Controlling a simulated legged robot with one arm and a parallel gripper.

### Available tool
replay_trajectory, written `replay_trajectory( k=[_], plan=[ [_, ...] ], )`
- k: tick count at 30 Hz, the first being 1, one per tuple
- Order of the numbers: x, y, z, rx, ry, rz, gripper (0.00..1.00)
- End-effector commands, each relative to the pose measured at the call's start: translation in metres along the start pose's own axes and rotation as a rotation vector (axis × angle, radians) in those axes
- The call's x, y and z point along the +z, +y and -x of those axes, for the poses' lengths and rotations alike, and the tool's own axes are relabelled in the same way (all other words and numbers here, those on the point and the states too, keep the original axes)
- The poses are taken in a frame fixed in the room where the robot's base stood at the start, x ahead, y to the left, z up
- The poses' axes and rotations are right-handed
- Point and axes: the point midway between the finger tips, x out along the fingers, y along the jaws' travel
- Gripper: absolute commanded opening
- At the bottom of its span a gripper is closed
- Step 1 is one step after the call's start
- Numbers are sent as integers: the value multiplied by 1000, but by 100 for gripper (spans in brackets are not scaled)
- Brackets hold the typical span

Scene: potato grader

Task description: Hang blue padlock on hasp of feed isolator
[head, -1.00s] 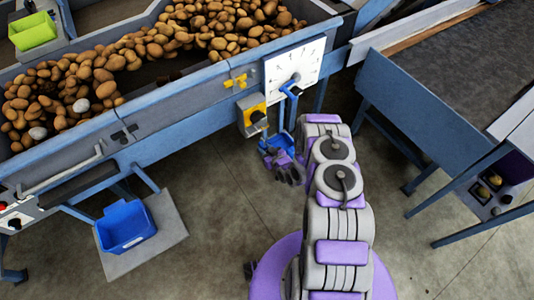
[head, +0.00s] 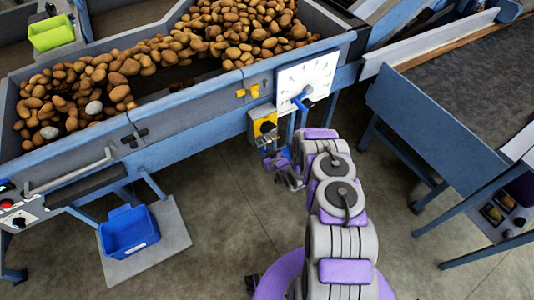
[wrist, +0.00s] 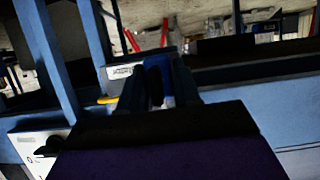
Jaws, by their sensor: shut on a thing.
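The feed isolator (head: 263,127) is a yellow-and-grey box with a black knob, on the side of the blue grader frame below the potato bed. My gripper (head: 279,161) is just below it in the head view. In the wrist view my gripper (wrist: 158,92) is shut on the blue padlock (wrist: 160,66), which sits between the dark fingers. In the head view the padlock is mostly hidden and too small to make out. The hasp cannot be told apart clearly, nor whether the padlock touches it.
A white dial panel (head: 307,79) with a blue lever is right of the isolator. A yellow fitting (head: 247,91) is above it. A blue bin (head: 129,231) stands on a floor mat at left. A blue-framed conveyor (head: 430,125) is at right. The floor between is open.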

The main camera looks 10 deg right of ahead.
Motion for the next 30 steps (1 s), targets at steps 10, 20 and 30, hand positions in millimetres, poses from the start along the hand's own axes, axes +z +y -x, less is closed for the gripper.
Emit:
replay_trajectory(
  k=[10, 20, 30],
  plan=[
    [5, 2, -2, 0, 2, -1, 2],
    [6, 2, -2, 1, 1, -1, 48],
    [6, 1, -2, 0, 1, -1, 62]
  ],
)
